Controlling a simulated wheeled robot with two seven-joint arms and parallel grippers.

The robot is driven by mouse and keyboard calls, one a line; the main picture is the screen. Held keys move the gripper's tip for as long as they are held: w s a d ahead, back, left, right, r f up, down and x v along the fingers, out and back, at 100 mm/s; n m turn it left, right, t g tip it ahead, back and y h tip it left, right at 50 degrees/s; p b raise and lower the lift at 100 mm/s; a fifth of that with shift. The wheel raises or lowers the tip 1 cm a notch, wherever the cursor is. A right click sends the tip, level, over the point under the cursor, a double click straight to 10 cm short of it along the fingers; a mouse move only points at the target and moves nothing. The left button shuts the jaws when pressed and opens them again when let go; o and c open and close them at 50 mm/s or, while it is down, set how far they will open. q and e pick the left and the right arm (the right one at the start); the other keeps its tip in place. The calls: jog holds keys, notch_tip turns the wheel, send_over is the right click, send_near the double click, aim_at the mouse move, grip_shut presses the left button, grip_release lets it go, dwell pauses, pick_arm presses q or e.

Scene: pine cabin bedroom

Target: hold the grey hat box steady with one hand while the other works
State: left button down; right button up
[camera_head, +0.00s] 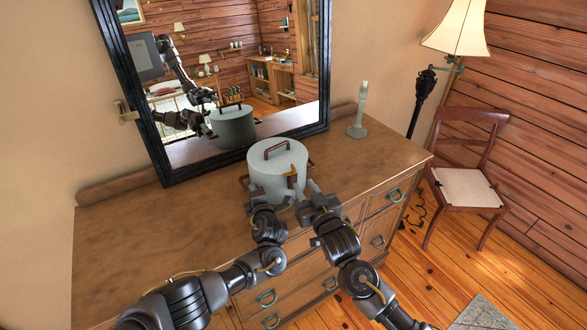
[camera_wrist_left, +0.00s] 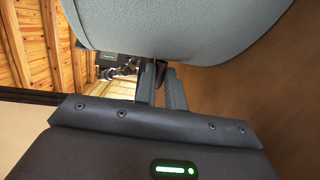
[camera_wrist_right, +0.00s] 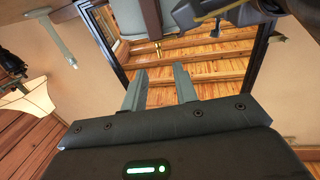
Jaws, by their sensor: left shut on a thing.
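The grey hat box (camera_head: 268,178) stands upright with its lid on, on the wooden dresser (camera_head: 150,225). It has a brown handle on the lid and brown handles at the sides. My left gripper (camera_head: 262,204) is at the box's front; in the left wrist view its fingers (camera_wrist_left: 162,85) are close together on a dark brown handle under the grey box wall (camera_wrist_left: 190,35). My right gripper (camera_head: 309,190) is just right of the box's front, apart from it. In the right wrist view its fingers (camera_wrist_right: 160,90) are spread with nothing between them.
A large black-framed mirror (camera_head: 160,135) leans on the wall behind the box. A pale candlestick (camera_head: 358,125) stands at the dresser's back right. A lamp (camera_head: 457,28) and a chair (camera_head: 468,188) stand further right. The dresser top left of the box is clear.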

aim_at(295, 172)
jog(key=x, duration=0.9)
jog(key=shift+w+a, duration=0.1)
jog(key=shift+w, duration=0.15)
grip_shut()
